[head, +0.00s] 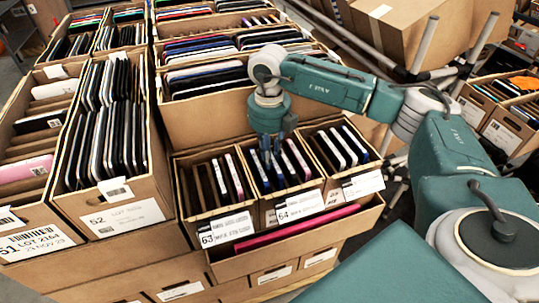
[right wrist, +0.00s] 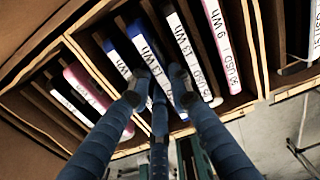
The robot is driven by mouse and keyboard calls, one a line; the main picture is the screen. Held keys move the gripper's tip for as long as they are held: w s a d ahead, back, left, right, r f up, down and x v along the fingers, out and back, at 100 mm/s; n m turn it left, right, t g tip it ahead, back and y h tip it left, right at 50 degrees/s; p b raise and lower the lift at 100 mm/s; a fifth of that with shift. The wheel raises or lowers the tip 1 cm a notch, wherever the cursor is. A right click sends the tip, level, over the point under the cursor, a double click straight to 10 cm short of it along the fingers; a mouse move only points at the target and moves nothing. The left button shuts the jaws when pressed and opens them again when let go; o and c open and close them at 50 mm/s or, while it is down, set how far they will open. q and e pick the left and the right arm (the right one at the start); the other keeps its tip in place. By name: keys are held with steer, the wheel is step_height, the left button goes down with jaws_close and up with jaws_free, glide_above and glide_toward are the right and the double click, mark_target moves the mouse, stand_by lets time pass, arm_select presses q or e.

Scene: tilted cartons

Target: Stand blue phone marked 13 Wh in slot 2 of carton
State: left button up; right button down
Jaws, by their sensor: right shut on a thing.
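My right gripper (head: 270,160) reaches down into the middle small carton (head: 299,205), marked 64, in the head view. In the right wrist view its fingers (right wrist: 158,82) are shut on a blue phone marked 13 Wh (right wrist: 143,45), which stands on edge among other phones in the carton. The fingers hide the phone's lower part. I cannot tell the slot numbers. My left gripper is not in view.
Carton 63 (head: 227,228) with dark and pink phones stands left of carton 64, and another small carton (head: 362,185) right of it. A pink item (head: 295,230) lies in the front tray. Large full cartons (head: 122,217) stand at left and behind.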

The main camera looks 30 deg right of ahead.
steer(key=shift+f, duration=0.2)
stand_by(0.7)
steer(key=c, duration=1.5)
jaws_free()
step_height(320, 180, up, 21)
steer(key=p, duration=0.6)
steer(key=shift+p, duration=0.35)
